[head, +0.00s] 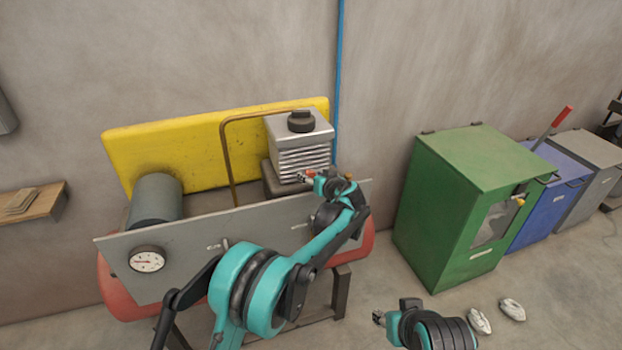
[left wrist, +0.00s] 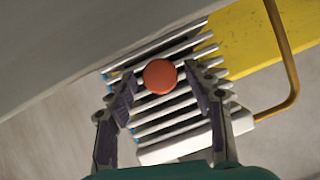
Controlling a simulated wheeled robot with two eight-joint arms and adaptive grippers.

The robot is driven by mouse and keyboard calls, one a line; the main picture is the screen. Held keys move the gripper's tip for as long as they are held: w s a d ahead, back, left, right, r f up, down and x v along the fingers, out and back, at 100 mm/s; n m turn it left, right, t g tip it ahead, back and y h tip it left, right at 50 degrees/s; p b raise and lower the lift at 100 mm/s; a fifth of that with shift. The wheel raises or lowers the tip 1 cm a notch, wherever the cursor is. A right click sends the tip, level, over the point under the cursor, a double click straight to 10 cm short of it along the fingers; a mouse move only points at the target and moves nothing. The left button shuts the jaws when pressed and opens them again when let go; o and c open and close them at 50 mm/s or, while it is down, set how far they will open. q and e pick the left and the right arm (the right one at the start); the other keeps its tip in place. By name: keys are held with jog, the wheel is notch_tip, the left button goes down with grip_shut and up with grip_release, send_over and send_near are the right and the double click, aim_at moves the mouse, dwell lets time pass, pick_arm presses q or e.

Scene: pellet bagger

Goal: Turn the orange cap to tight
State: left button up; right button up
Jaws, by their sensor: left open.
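The orange cap (left wrist: 160,76) shows as a round disc in the left wrist view, in front of the ribbed metal block (left wrist: 172,115). In the head view only a small bit of the cap (head: 310,174) shows by the block's lower front. My left gripper (left wrist: 160,73) is open, with one finger on each side of the cap. I see a gap beside the cap; whether a finger touches it is unclear. In the head view my left gripper (head: 306,178) is at the block's front. My right gripper (head: 379,318) is low at the bottom, its jaws too small to read.
A grey panel (head: 190,262) with a gauge (head: 147,259) stands in front of the block. A yellow guard (head: 170,145) and a brown pipe (head: 226,150) are behind and beside it. A green cabinet (head: 440,215) stands to the right. Two pale objects (head: 480,321) lie on the floor.

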pick_arm(q)
jog(key=shift+w+a+f, duration=0.25)
jog(key=shift+w, duration=0.3)
jog(key=c, duration=1.1)
jog(key=m+y, duration=0.2)
jog(key=shift+m+p, duration=0.3)
jog(key=shift+p, duration=0.05)
jog(key=shift+m+y, duration=0.6)
jog(key=shift+m, duration=0.5)
